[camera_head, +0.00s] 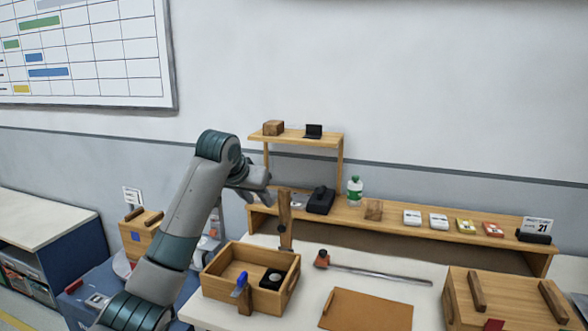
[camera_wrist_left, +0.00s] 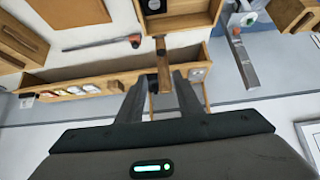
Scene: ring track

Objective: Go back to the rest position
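My left arm comes in from the left in the head view, with its gripper (camera_head: 258,192) raised near the small upper shelf. In the left wrist view the two fingers of this gripper (camera_wrist_left: 164,80) stand apart. A wooden post (camera_head: 285,215) stands upright by the back of the open wooden box (camera_head: 222,289), a little right of the gripper. The post (camera_wrist_left: 162,63) shows beyond and between the fingertips in the wrist view, and I see no finger pressed on it. My right gripper is not in view.
The wooden shelf (camera_head: 400,228) along the wall holds a green-capped bottle (camera_head: 354,191), small boxes and a calendar (camera_head: 536,229). A rod with an orange end (camera_head: 375,273), a brown board (camera_head: 367,311) and a lidded wooden box (camera_head: 510,302) lie on the white table. Space above the table is free.

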